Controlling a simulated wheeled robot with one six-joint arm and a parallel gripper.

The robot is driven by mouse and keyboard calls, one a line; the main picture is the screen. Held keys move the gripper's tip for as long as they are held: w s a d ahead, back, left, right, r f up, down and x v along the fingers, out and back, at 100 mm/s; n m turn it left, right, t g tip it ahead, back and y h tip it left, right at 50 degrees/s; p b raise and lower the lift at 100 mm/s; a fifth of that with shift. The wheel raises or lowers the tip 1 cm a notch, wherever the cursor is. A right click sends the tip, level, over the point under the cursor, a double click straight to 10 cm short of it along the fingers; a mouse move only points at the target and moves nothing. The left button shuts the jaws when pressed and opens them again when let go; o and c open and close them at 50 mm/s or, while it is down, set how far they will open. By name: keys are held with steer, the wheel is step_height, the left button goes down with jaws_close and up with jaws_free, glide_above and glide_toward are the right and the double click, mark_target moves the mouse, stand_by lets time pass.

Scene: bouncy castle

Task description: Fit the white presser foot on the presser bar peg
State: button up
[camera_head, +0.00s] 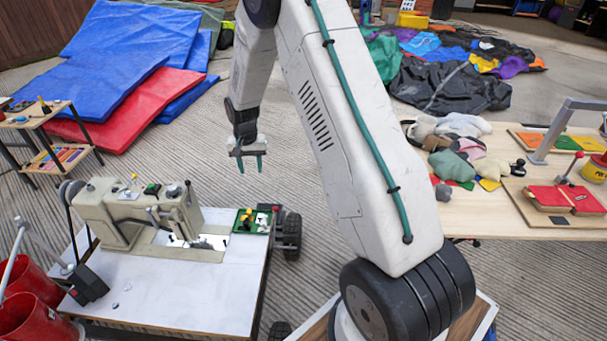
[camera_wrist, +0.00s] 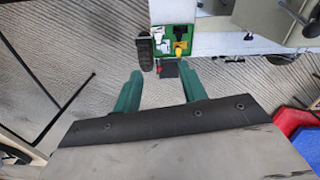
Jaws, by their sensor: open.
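A cream sewing machine (camera_head: 112,215) stands on a white-topped table (camera_head: 175,300) at the left in the head view. Its presser bar peg is too small to make out near the needle end. A green tray (camera_head: 240,226) sits at the table's right corner. The wrist view also shows the tray (camera_wrist: 158,46), with small black, white and yellow parts in it. A small white piece (camera_wrist: 181,30) there may be the presser foot; I cannot be sure. My gripper (camera_head: 250,165) is open and empty, above and behind the tray, apart from it. Its green fingers also show in the wrist view (camera_wrist: 160,87).
Red buckets (camera_head: 35,320) stand left of the sewing table. Blue mats (camera_head: 125,45) and a red mat (camera_head: 130,110) lie behind. The floor beneath my gripper is clear.

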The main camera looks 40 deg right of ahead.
steer(key=s+a+r+n, duration=0.2)
steer(key=s+a+r, duration=0.2)
steer(key=s+r, duration=0.6)
steer(key=s+a+r+n, duration=0.1)
steer(key=s+a+r, duration=0.35)
steer(key=r, duration=0.95)
steer(key=s+a+r+n, duration=0.1)
steer(key=s+r+n, duration=0.1)
steer(key=s, duration=1.1)
steer(key=s+a+r+n, duration=0.2)
steer(key=s+r, duration=0.1)
steer(key=s, duration=1)
steer(key=shift+t, duration=0.4)
steer(key=shift+o, duration=0.5)
steer(key=shift+a+r, duration=0.1)
